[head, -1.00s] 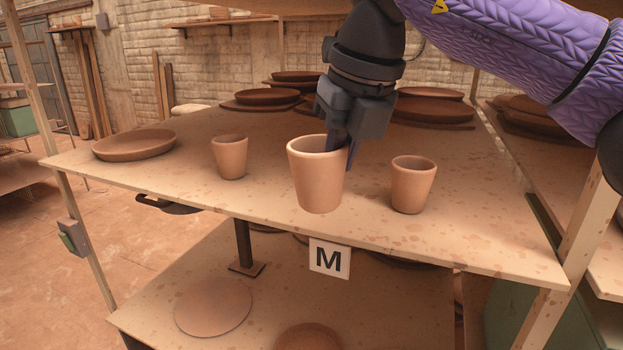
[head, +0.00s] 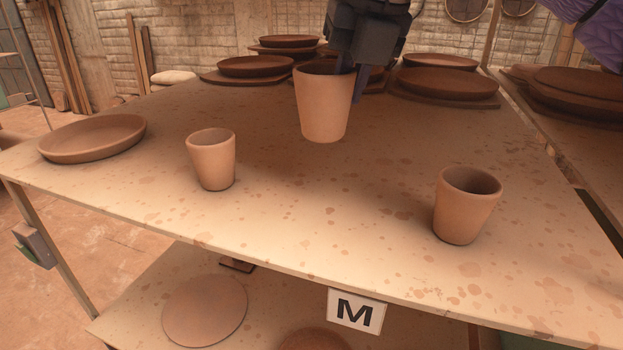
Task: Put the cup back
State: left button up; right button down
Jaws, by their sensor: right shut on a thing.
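A terracotta cup (head: 324,108) is upright in my right gripper (head: 355,82), which comes from above and is shut on the cup's right rim. The cup appears to be above the shelf board (head: 300,220), though the exact gap under it is hard to tell. Two similar cups stand upright on the board, one at the left (head: 211,162) and one at the right front (head: 466,207). The held cup is between and behind them. My left gripper is not in view.
A shallow clay dish (head: 92,138) lies at the board's left. Several dishes on round boards (head: 442,84) stand along the back. A lower shelf with a round disc (head: 205,311) and an M sign (head: 356,311) are in front. The board's middle is clear.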

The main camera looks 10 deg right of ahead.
jog(key=shift+x, duration=1.05)
jog(key=f, duration=0.2)
jog(key=s+f, duration=0.1)
jog(key=f, duration=0.1)
jog(key=shift+s+d+f+b, duration=0.2)
jog(key=shift+f+b, duration=0.1)
jog(key=shift+f, duration=0.1)
jog(key=x, duration=0.3)
jog(key=shift+s+d+f, duration=0.1)
jog(key=shift+s+f, duration=0.05)
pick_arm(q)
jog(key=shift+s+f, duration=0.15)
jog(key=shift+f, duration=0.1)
pick_arm(e)
jog(key=shift+s, duration=0.1)
jog(key=c, duration=1.1)
grip_release()
jog(key=o, duration=0.4)
jog(key=shift+c, duration=0.2)
jog(key=v, duration=1.2)
